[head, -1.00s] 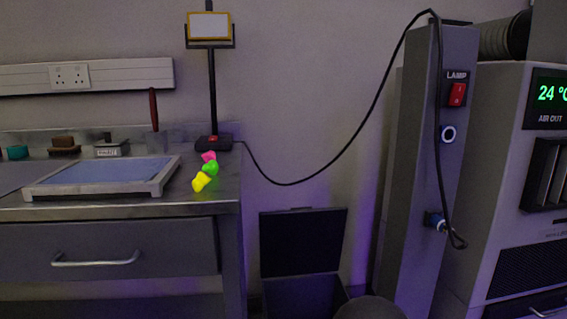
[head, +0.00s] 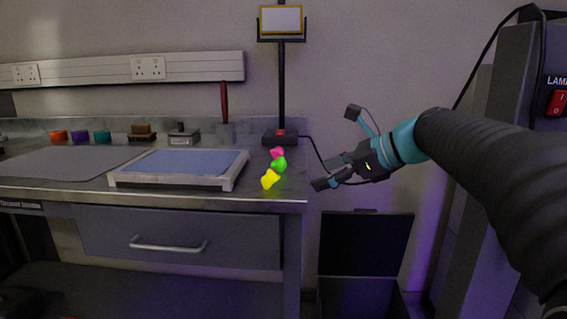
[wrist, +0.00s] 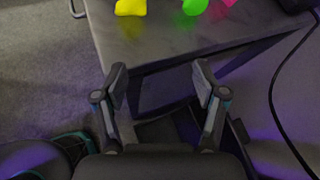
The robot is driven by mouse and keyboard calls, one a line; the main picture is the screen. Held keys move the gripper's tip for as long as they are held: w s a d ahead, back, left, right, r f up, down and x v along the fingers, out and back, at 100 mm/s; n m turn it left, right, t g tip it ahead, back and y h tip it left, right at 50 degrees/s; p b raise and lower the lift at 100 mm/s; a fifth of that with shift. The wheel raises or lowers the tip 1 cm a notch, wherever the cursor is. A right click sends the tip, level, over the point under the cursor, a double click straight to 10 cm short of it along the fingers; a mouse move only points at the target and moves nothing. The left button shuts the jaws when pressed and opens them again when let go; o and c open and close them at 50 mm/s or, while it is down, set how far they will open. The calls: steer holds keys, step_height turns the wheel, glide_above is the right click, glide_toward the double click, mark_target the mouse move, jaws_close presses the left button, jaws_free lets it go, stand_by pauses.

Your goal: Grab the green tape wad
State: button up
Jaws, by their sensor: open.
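The green tape wad (head: 279,163) lies on the right end of the metal bench, between a pink wad (head: 277,152) behind it and a yellow wad (head: 270,179) in front. In the head view the three look close together. In the wrist view the green wad (wrist: 195,6) is at the top edge, partly cut off, with a clear gap from the yellow wad (wrist: 130,7). My gripper (head: 326,172) is open and empty, off the bench's right edge and to the right of the wads. In the wrist view its fingers (wrist: 160,80) stand apart below the bench edge.
A framed blue screen (head: 180,166) lies left of the wads. A lamp post with a base (head: 281,137) stands behind them, and its black cable (wrist: 274,100) hangs to the right. An open dark box (head: 364,245) stands on the floor right of the bench.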

mark_target(285, 162)
steer(key=w+a+m, duration=0.1)
steer(key=w+a, duration=0.2)
steer(key=w+a+m+y, duration=0.1)
steer(key=w+a, duration=0.2)
steer(key=w, duration=0.1)
steer(key=shift+w+a, duration=0.2)
steer(key=shift+a, duration=0.05)
steer(key=shift+w+r+x, duration=0.1)
steer(key=shift+w+x, duration=0.05)
steer(key=shift+x, duration=0.75)
steer(key=shift+w+r+x, duration=0.1)
steer(key=shift+x, duration=0.85)
steer(key=shift+w+r+x, duration=0.1)
steer(key=shift+w+x, duration=0.05)
steer(key=shift+x, duration=0.75)
steer(key=shift+d, duration=0.1)
steer(key=c, duration=0.9)
